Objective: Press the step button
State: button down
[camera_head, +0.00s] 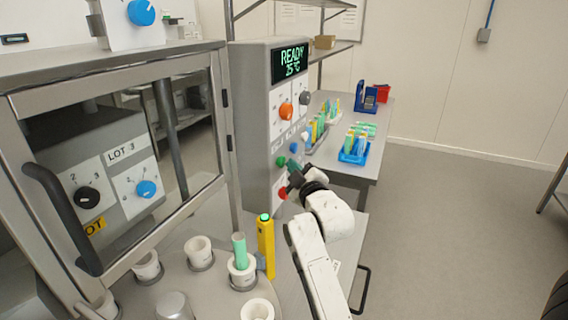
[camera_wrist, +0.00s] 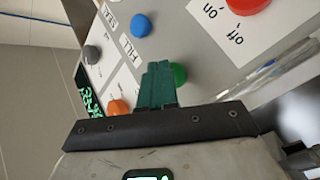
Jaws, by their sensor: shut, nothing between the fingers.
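The control panel (camera_head: 262,130) stands upright with a lit display reading READY 25 °C. A green button (camera_head: 281,161) sits low on it, beside a blue button (camera_head: 293,147) and above a red knob (camera_head: 283,193). I cannot read a "step" label. My gripper (camera_head: 293,166) is at the panel's lower part, right by the green button. In the wrist view its teal fingers (camera_wrist: 157,70) are shut and empty, and partly cover the green button (camera_wrist: 179,73). Whether they touch it, I cannot tell. The blue button (camera_wrist: 141,25) and red on/off knob (camera_wrist: 262,4) are clear of the fingers.
An orange knob (camera_head: 286,110) and a grey knob (camera_head: 305,98) sit higher on the panel. A yellow post (camera_head: 266,243) and a white holder with a green tube (camera_head: 240,252) stand below left. A side table (camera_head: 373,141) with blue trays is behind. Open floor lies right.

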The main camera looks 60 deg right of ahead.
jog(key=shift+w, duration=0.45)
dwell(0.3)
jog(key=shift+s, duration=0.1)
dwell(0.3)
jog(key=shift+s+p, duration=0.5)
jog(key=shift+s, duration=0.4)
jog(key=s+p, duration=0.2)
jog(key=s, duration=0.3)
jog(key=shift+d+p, duration=0.2)
jog(key=shift+p, duration=0.1)
dwell(0.6)
